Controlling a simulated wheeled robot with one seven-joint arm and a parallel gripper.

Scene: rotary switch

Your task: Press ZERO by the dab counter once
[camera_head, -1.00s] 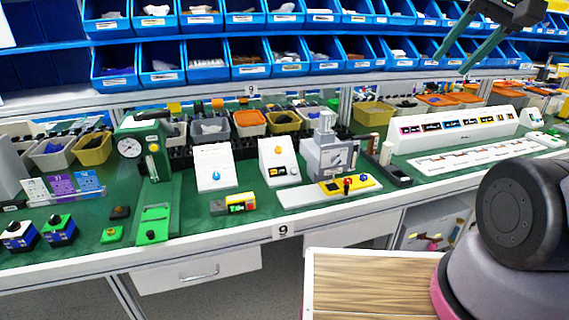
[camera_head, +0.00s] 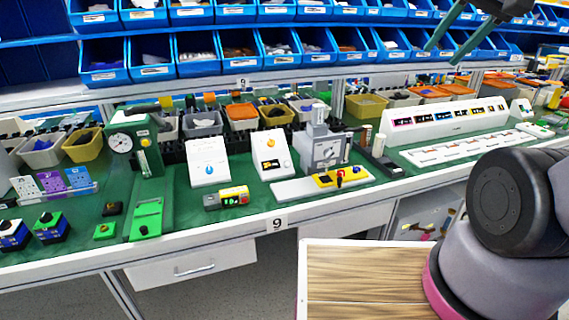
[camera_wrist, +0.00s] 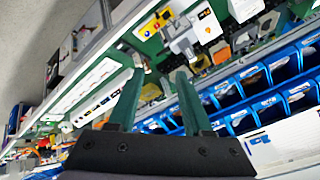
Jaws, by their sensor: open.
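My gripper (camera_head: 446,53) is open and empty at the upper right, in front of the blue bins and far from the box. In the wrist view my gripper's two green fingers (camera_wrist: 160,72) stand apart with nothing between them. I cannot pick out the counter surely there.
White dial panels (camera_head: 208,171) and (camera_head: 272,157) stand behind the box. A grey machine with a yellow control plate (camera_head: 342,178) is to its right. A green press with a gauge (camera_head: 140,150) is to its left. A wooden top (camera_head: 365,280) lies before the bench.

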